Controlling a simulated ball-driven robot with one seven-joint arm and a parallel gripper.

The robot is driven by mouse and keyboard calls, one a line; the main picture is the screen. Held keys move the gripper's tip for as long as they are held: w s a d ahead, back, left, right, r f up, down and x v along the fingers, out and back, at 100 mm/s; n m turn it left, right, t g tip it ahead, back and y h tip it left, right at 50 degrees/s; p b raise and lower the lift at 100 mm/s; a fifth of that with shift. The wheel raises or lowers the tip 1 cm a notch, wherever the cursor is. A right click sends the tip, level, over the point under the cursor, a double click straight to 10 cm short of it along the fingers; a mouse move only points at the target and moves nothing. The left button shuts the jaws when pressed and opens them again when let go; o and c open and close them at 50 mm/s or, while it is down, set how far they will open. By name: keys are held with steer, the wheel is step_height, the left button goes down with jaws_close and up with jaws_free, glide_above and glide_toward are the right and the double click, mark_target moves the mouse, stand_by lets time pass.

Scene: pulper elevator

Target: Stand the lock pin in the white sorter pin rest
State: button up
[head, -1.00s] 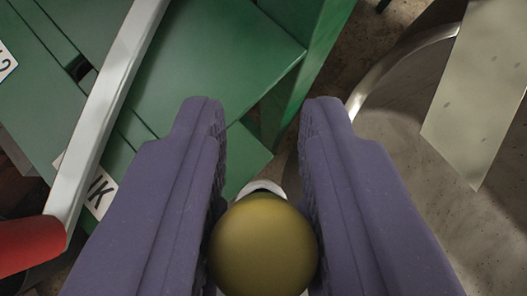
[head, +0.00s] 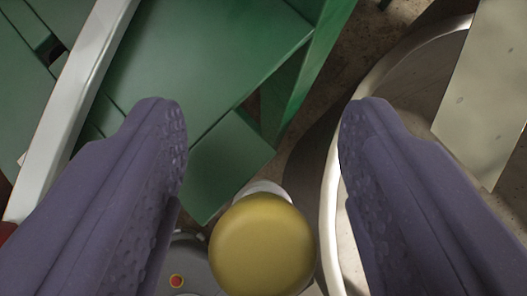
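The lock pin (head: 262,246) shows as a round, dull yellow knob at the bottom middle, seen from its knob end. Its shaft is hidden behind the knob. A white rounded piece (head: 264,187) shows just past the knob's upper edge; it may be the white sorter pin rest, but most of it is hidden. I cannot tell whether the pin is seated in it. My gripper (head: 264,125) is open, with one purple padded finger on each side of the knob. Clear gaps show between the knob and both fingers.
Green metal panels (head: 210,65) and a pale bar (head: 75,100) fill the upper left. A round metal rim (head: 330,200) curves behind the right finger, with a pale plate (head: 490,90) at the upper right. A grey housing with a red button (head: 176,281) lies at the lower left.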

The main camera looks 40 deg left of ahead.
steer(key=shift+r, duration=0.1)
steer(key=p+v, duration=0.2)
steer(key=v, duration=0.4)
steer(key=shift+s+d+r, duration=0.15)
steer(key=shift+d+r, duration=0.05)
steer(key=shift+r, duration=0.1)
steer(key=shift+s+d+r+p, duration=0.25)
steer(key=shift+s+r+p, duration=0.05)
steer(key=shift+s+p, duration=0.1)
steer(key=shift+w, duration=0.1)
